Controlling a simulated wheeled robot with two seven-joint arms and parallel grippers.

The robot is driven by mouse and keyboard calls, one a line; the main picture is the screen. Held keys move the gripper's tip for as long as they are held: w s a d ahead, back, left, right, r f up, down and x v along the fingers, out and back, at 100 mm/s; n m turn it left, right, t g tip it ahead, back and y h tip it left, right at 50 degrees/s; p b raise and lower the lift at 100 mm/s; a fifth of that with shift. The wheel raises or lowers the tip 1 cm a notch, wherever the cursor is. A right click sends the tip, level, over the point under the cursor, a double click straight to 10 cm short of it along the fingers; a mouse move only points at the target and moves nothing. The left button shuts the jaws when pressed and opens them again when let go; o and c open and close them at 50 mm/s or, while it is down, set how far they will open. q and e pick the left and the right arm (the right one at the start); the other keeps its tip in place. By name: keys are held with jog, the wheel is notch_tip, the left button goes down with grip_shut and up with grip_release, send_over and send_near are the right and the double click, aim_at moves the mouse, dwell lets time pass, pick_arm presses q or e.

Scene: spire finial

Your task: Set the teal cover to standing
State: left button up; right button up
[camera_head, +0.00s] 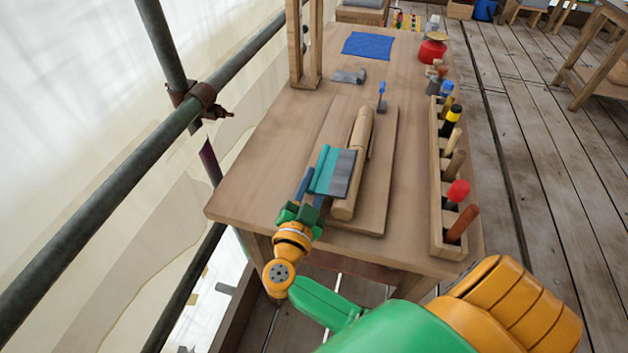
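The teal cover (324,170) is on the wooden board on the workbench, close to the left side of a long wooden spindle (353,165). A grey panel (343,172) adjoins its right side and reaches the spindle; I cannot tell whether they are one piece. My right gripper (304,186) is at the cover's near left side, with its blue fingers close against the teal edge. I cannot tell whether they touch or grip it. My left gripper is not in view.
A tool rack (437,220) with several handles lines the bench's right edge. A wooden upright frame (296,55), a grey metal item (348,76), a blue cloth (368,46) and a red scale (432,48) stand further back. The bench's left part is clear.

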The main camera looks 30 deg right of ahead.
grip_shut()
jog(key=shift+r, duration=0.15)
dwell(0.9)
